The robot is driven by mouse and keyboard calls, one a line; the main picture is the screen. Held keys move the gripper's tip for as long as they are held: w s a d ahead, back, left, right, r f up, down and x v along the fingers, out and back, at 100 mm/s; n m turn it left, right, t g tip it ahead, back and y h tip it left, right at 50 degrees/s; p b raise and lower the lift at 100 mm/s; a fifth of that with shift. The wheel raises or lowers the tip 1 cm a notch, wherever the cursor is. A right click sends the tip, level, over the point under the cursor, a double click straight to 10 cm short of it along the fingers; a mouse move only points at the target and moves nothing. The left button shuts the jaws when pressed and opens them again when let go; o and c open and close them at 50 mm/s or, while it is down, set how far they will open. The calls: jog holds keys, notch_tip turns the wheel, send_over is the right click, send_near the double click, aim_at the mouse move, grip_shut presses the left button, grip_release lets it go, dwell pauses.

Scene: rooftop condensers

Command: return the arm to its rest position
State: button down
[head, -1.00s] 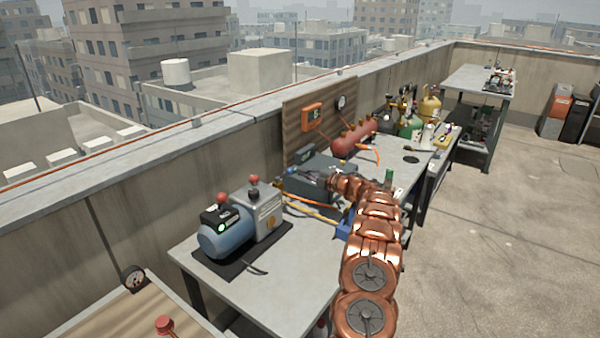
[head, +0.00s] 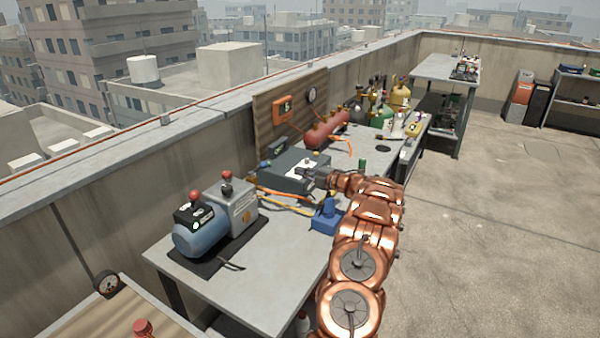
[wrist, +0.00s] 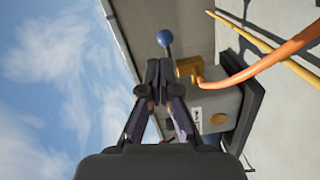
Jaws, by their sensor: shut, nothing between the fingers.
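My copper-coloured arm (head: 362,225) reaches from the lower right of the head view over the right edge of the workbench. My gripper (head: 306,174) is at its far end, in front of the dark grey box on the bench; the exact gap to the box cannot be told. In the wrist view my gripper (wrist: 158,68) shows its two dark fingers brought together at the tips, with nothing held. Beyond the tips are a blue ball knob (wrist: 164,38), a brass fitting (wrist: 189,69) and a grey housing (wrist: 222,108).
A blue and grey pump (head: 206,226) stands on a dark mat at the bench's near end. A blue block-like object (head: 327,220) lies beside my arm. Hoses, a red cylinder (head: 325,130) and gas bottles crowd the back. The floor (head: 480,230) at right is clear.

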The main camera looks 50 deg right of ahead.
dwell(0.3)
jog(key=w+a+r+m+g+h, duration=0.1)
jog(key=w+a+r+m+h, duration=0.35)
jog(key=r, duration=0.45)
jog(key=w+a+r+m+g+h, duration=0.1)
jog(key=w+a+r+m+h, duration=0.2)
jog(key=w+a+r+m, duration=0.4)
jog(key=s+a+f+m+g, duration=0.1)
jog(key=s+a+m+g, duration=0.15)
jog(key=s+a, duration=0.6)
jog(key=s+a+f+m+g+y, duration=0.15)
jog(key=s+a+g, duration=0.25)
jog(key=s+a, duration=0.45)
jog(key=s+a+f+m+g, duration=0.1)
jog(key=s+a+f+g, duration=0.15)
jog(key=s+a, duration=0.6)
jog(key=s+a+f+g+y, duration=0.1)
jog(key=s+a+g, duration=0.1)
jog(key=s+a, duration=0.4)
jog(key=s+a+f+m+g+y, duration=0.1)
jog(key=s+a+f+g, duration=0.1)
jog(key=s+a, duration=0.5)
jog(key=s+a+f+g+y, duration=0.1)
jog(key=s+a+g, duration=0.3)
jog(key=s, duration=1.1)
jog(key=a, duration=0.2)
jog(key=shift+a+f, duration=0.2)
jog(key=shift+a, duration=0.15)
